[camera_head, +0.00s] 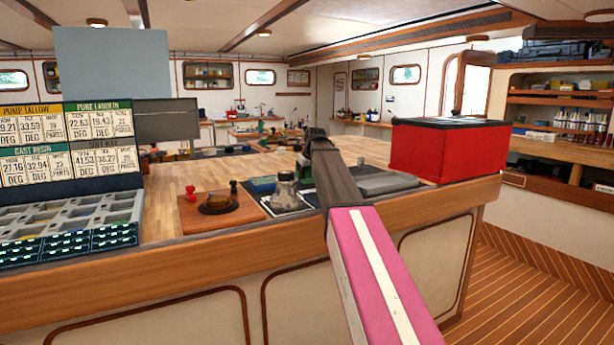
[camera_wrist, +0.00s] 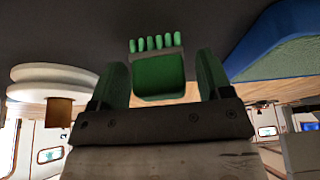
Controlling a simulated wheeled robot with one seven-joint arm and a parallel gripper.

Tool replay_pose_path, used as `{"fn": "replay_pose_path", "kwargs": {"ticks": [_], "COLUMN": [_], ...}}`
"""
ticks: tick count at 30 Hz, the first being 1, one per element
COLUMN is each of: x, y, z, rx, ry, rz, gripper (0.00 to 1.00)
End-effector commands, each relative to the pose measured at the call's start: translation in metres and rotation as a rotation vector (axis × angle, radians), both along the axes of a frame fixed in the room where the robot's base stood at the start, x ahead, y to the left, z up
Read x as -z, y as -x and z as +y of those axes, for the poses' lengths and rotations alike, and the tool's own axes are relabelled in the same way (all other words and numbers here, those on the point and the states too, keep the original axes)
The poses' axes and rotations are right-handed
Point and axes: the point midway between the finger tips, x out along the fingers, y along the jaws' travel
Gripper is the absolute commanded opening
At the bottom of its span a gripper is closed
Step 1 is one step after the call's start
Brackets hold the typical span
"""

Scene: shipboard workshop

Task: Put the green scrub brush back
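The green scrub brush (camera_wrist: 160,78) shows in the wrist view, a green block with a row of pale green bristles at its top edge. It lies between the two fingers of my gripper (camera_wrist: 163,80). A clear gap shows between the brush and the right finger, and a narrow one by the left finger, so the fingers look open around it.
A red box (camera_head: 440,150) stands right; a compartment tray (camera_head: 75,215) left. A white round item (camera_wrist: 50,82) is close.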

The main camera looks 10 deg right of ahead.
Motion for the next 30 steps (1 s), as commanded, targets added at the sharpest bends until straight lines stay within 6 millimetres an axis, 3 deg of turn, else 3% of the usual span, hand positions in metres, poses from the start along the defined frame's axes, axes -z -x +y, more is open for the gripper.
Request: {"fn": "replay_pose_path", "kwargs": {"ticks": [8,21,30], "x": [-0.014,-0.088,-0.112], "y": [0.005,0.034,0.043], "z": [-0.002,-0.011,-0.014], "rx": [0.0,0.0,0.0], "ry": [0.0,-0.001,0.0], "rz": [-0.002,-0.002,0.0], "gripper": [0.72,0.72,0.72]}}
